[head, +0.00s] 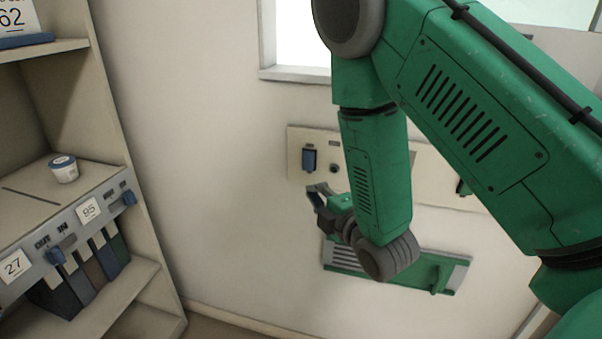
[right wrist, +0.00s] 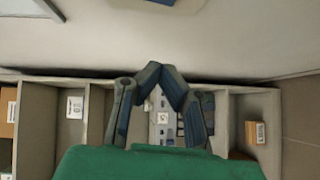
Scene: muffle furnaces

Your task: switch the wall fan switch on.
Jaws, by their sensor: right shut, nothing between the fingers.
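A pale switch panel (head: 297,140) is on the wall, partly hidden behind my right arm. A blue switch (head: 309,159) sits at its left end, with a small dark label above that I cannot read. My right gripper (head: 314,189) is just below this switch and appears apart from it. In the right wrist view its fingertips (right wrist: 161,67) meet with nothing between them. A blue piece (right wrist: 165,2) shows at the top edge of that view, cut off. My left gripper is not in view.
A green slatted panel (head: 445,262) is lower on the wall. A dark switch (head: 462,187) is partly hidden right of my arm. Shelves (head: 150,245) at left hold binders and a small white tub (head: 63,169). A window (head: 295,73) is above. The wall between shelves and panel is clear.

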